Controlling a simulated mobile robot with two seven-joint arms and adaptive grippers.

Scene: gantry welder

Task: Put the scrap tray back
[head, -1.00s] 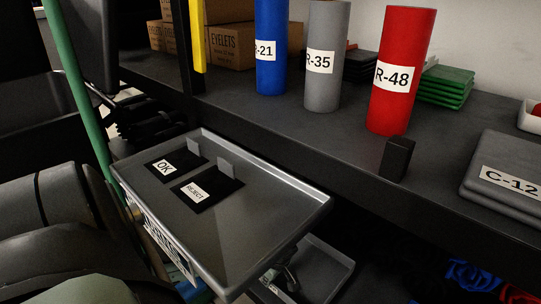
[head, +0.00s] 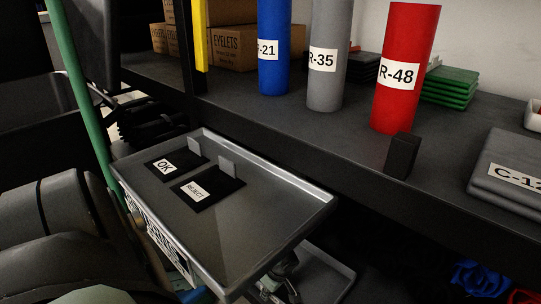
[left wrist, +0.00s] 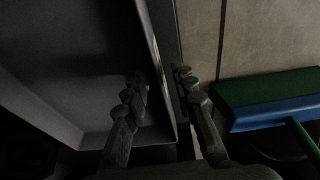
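A grey tray, taken to be the scrap tray (head: 335,272), shows in the head view below and behind the larger labelled tray, which hides much of it. My left gripper (head: 280,284) is at its near left side, partly hidden by the larger tray. In the left wrist view, the fingers of my left gripper (left wrist: 162,88) lie on either side of the tray's wall (left wrist: 158,50), close against it, so it looks shut on that wall. The visible part of the tray's inside looks empty. My right gripper is not in view.
The larger tray (head: 270,215), with OK and REJECT pads, stands in front. The dark bench (head: 300,118) holds blue, grey and red cylinders and a C-12 plate (head: 510,172). A green pole (head: 80,100) rises at left. A green-and-blue broom head (left wrist: 265,105) is near the floor.

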